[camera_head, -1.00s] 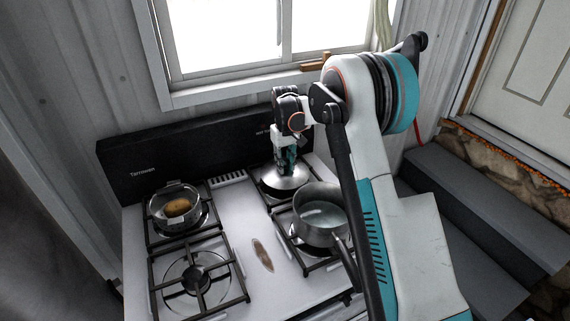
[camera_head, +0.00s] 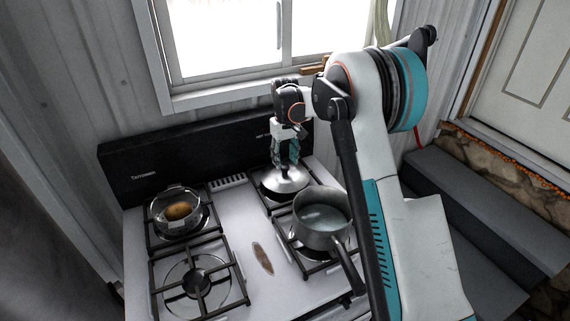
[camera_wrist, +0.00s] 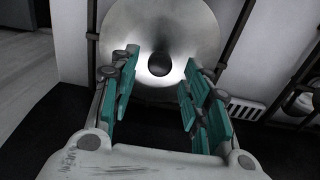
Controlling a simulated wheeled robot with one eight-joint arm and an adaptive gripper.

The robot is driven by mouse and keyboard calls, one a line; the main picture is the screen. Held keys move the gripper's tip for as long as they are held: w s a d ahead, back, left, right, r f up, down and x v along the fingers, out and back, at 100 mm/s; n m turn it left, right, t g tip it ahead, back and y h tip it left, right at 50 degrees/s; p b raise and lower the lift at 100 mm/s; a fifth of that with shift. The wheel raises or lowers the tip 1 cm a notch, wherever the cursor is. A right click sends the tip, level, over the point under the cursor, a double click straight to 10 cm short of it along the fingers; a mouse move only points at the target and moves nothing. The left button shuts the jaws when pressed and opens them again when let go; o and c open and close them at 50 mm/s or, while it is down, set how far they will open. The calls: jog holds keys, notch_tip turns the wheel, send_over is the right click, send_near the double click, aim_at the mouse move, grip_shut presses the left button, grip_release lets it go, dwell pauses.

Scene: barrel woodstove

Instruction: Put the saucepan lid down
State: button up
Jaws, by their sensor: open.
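The saucepan lid (camera_head: 285,181) is a shiny metal disc with a dark round knob. It lies on the back right burner of the stove. In the wrist view the lid (camera_wrist: 160,30) fills the top middle, with its knob (camera_wrist: 160,64) between and just beyond the fingertips. My gripper (camera_head: 284,160) is right above the lid, pointing down. In the wrist view my gripper (camera_wrist: 160,80) has its teal fingers apart on both sides of the knob, with a gap showing around it.
A grey saucepan (camera_head: 322,214) stands on the front right burner, its handle toward the front. A pot (camera_head: 178,211) with a brown item inside sits on the back left burner. The front left burner (camera_head: 196,283) is empty. The black backguard (camera_head: 190,160) rises behind the lid.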

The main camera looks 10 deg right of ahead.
aim_at(285, 166)
notch_tip(285, 166, up, 8)
jog(key=f+p, duration=0.1)
jog(key=s+r+m+t, duration=0.1)
jog(key=s+r+t, duration=0.2)
jog(key=s+r, duration=1.45)
jog(key=s+f+t, duration=0.2)
jog(key=s+f, duration=0.1)
jog(key=s, duration=0.9)
jog(key=s+f+m+t, duration=0.1)
jog(key=s+f, duration=0.3)
jog(key=s, duration=0.8)
jog(key=shift+t, duration=0.6)
